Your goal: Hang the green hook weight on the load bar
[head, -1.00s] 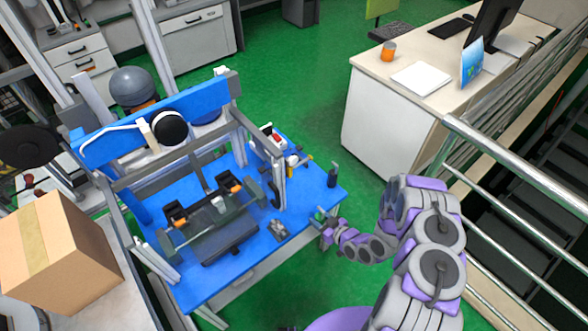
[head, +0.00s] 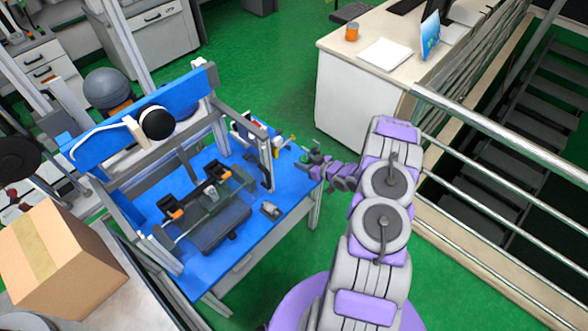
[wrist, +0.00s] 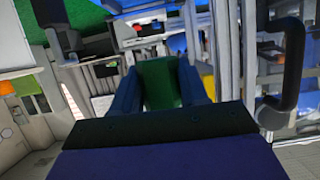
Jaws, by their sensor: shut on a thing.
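My gripper (wrist: 160,76) is shut on the green hook weight (wrist: 161,88), whose green body sits between the two blue fingers in the wrist view. Its hook is hidden there. In the head view my gripper (head: 318,168) is above or beside the right corner of the blue table, and the weight is too small there to make out clearly. The drop tower's grey frame (head: 180,147) stands left of my gripper on the blue table (head: 290,182). I cannot tell for certain which of its bars is the load bar.
A dark curved handle (wrist: 292,70) is close on the right in the wrist view. A cardboard box (head: 55,262) stands at the left. A white desk (head: 345,90) and a metal railing (head: 490,122) are at the right. Green floor is open behind the table.

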